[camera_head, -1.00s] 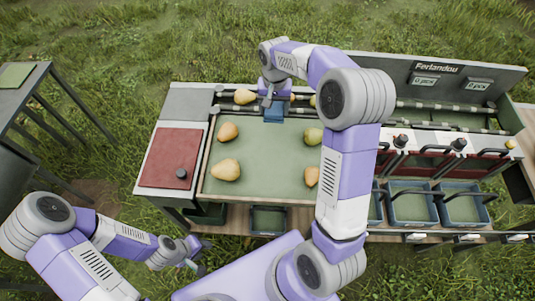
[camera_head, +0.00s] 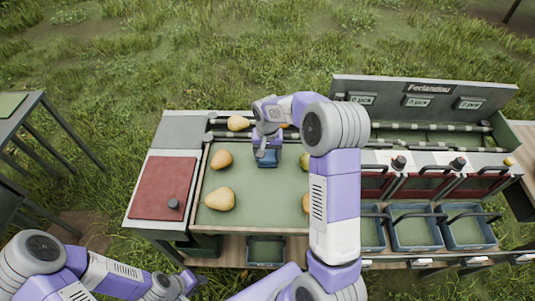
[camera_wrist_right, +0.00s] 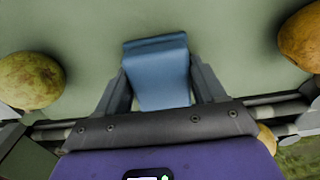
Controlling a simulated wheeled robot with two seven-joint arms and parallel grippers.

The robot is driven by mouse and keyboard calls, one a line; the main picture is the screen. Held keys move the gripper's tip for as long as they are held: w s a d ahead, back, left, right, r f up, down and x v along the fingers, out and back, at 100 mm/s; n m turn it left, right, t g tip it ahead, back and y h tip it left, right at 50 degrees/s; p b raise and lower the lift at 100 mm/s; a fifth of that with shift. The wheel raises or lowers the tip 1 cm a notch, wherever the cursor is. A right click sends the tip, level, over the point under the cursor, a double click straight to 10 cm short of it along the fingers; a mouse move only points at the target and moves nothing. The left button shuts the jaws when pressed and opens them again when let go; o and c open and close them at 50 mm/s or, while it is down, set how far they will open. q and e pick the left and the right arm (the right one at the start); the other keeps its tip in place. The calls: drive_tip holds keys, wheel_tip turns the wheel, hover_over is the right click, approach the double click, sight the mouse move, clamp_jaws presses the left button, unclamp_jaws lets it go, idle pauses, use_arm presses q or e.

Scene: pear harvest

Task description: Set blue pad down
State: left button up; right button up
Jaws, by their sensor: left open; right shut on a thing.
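The blue pad (camera_head: 267,158) is between the fingers of my right gripper (camera_head: 267,149), over the back middle of the green sorting tray (camera_head: 255,205). In the right wrist view the blue pad (camera_wrist_right: 158,72) sits between the two dark fingers of the right gripper (camera_wrist_right: 160,88), which is shut on it. I cannot tell whether the pad touches the tray floor. My left gripper (camera_head: 186,284) is open and empty at the lower left, in front of the bench and partly cut off from clear view.
Pears lie on the tray to the left (camera_head: 220,199) and, partly behind my right arm, to the right. A dark red panel (camera_head: 160,188) is left of the tray. Blue crates (camera_head: 415,230) stand at the right front. The tray's front middle is clear.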

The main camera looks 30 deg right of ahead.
drive_tip(key=o, duration=0.6)
drive_tip(key=shift+f, duration=0.15)
drive_tip(key=shift+c, duration=0.2)
drive_tip(key=o, duration=0.4)
drive_tip(key=shift+o, duration=0.2)
wheel_tip(320, 180, up, 12)
drive_tip(key=p, duration=0.2)
drive_tip(key=shift+r, duration=0.2)
